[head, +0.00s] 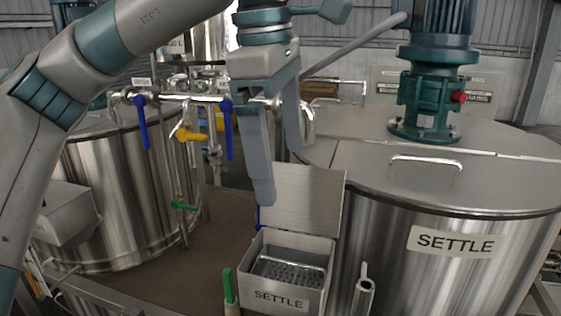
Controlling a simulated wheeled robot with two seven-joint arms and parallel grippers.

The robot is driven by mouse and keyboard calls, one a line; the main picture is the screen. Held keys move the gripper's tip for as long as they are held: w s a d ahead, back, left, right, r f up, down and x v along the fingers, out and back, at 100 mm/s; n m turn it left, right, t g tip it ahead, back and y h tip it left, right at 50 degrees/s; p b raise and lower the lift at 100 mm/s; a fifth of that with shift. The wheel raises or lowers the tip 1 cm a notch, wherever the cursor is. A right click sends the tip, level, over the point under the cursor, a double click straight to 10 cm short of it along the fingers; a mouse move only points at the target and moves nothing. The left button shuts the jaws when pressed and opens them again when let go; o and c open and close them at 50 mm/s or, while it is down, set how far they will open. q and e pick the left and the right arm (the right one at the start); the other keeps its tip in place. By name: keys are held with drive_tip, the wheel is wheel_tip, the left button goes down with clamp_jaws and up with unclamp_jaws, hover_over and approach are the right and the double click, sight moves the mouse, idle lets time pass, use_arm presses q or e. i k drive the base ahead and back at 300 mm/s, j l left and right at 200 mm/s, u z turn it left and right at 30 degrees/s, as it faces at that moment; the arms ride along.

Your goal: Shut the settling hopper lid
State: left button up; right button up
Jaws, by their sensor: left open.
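The settling hopper (319,252) is a small metal box labelled SETTLE, with a perforated insert inside, at the front of the large SETTLE tank. Its lid (308,205) is open and stands roughly upright at the back of the box. My left gripper (280,174) hangs fingers down above the hopper, with its fingers apart and nothing between them. Its nearer finger overlaps the lid's left part in the picture; I cannot tell whether they touch. My right gripper is not in view.
The SETTLE tank (385,245) with a handle and a teal motor (428,100) fills the right. Another steel tank (115,200) stands left, below blue-handled valves (147,130) and pipes. A green-topped upright (228,287) and a metal tube (364,295) flank the hopper.

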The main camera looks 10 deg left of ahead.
sight(310, 199)
drive_tip(key=k, duration=1.5)
